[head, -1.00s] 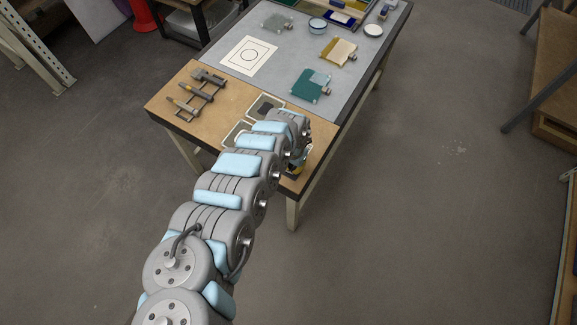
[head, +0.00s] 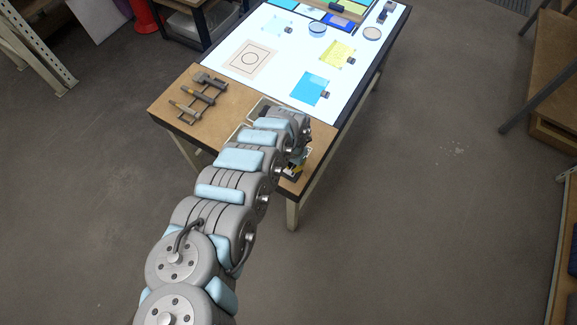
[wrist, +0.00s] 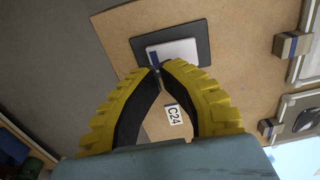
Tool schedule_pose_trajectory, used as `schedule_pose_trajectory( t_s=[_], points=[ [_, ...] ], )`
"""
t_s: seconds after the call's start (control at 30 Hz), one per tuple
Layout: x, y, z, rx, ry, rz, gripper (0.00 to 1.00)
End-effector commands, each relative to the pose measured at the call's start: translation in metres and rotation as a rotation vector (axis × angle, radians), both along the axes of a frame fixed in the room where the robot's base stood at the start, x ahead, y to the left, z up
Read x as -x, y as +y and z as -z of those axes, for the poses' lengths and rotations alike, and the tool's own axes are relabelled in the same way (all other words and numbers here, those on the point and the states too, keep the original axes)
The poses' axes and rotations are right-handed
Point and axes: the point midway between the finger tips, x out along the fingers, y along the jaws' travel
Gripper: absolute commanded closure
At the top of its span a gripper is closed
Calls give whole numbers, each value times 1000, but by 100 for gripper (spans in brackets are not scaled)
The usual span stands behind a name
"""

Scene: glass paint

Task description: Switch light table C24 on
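Light table C24 has a glowing white top (head: 290,62) in the head view, set in a table with a wooden near end. In the wrist view a label reading C24 (wrist: 174,115) lies on the wood. Above it in that view is a white switch plate (wrist: 178,51) with a blue edge on a dark grey base (wrist: 201,36). My gripper (wrist: 157,71) has yellow, black-lined fingers whose tips come together at the plate's near edge; contact cannot be told. It holds nothing visible. In the head view my arm mostly hides it.
Clamps (head: 197,94) lie on the wood at left. The floor (head: 430,180) right of the table is clear.

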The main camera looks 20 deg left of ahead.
Motion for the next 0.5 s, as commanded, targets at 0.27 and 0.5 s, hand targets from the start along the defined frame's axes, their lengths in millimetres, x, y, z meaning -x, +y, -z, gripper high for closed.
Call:
schedule_pose_trajectory(
  t_s=[0.27, 0.5],
  points=[
    [0, 0, -21, 0, 1, 1, 100],
    [1, 0, -36, 0, 2, 1, 100]
  ],
)
